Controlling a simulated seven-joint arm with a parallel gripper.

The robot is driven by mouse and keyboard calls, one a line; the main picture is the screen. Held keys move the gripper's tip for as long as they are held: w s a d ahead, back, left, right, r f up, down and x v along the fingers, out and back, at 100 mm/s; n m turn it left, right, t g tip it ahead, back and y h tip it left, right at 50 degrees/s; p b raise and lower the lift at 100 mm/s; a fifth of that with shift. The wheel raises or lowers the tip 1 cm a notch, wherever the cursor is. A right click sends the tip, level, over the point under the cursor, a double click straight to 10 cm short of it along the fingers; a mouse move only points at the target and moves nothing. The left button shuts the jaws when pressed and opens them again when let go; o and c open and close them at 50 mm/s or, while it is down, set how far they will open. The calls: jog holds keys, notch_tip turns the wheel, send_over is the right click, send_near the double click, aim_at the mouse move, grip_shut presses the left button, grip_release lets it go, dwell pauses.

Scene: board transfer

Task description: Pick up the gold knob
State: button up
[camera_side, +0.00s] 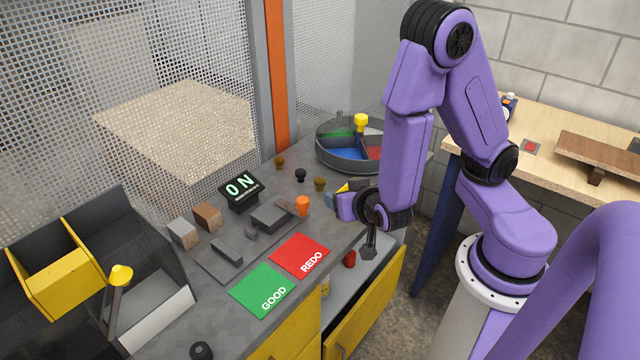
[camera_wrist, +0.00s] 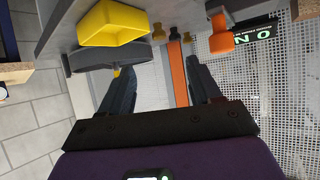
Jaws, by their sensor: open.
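Two small brownish-gold knobs stand on the grey worktop in the side view, one at the back (camera_side: 280,162) and one nearer my gripper (camera_side: 320,184). I cannot tell which is the gold knob. Two small brown knobs also show, upside down, in the wrist view, a left one (camera_wrist: 157,32) and a right one (camera_wrist: 187,37). My gripper (camera_side: 342,190) is open and empty, reaching in over the worktop's right side. In the wrist view its fingers (camera_wrist: 160,68) are spread wide, with nothing between them; the knobs lie beyond the tips.
A black knob (camera_side: 300,175) stands between the two brownish knobs, and an orange knob (camera_side: 303,205) nearer the front. A round divided tray (camera_side: 338,160) with a yellow knob (camera_side: 361,120) is behind. Red (camera_side: 300,254) and green (camera_side: 263,290) pads lie in front. A drawer (camera_side: 372,305) is open.

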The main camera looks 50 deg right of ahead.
send_near(320, 180)
jog(key=shift+w+d+f+h, duration=0.15)
jog(key=shift+w+d+f, duration=0.25)
jog(key=shift+f, duration=0.2)
jog(key=shift+w+d+f+h, duration=0.15)
jog(key=shift+w+d+f, duration=0.25)
jog(key=shift+f, duration=0.2)
jog(key=shift+w+r+x, duration=0.15)
jog(key=shift+x, duration=1.25)
jog(key=shift+w+r+x, duration=0.15)
jog(key=shift+x, duration=1.25)
jog(key=shift+a, duration=0.15)
jog(key=c, duration=1.1)
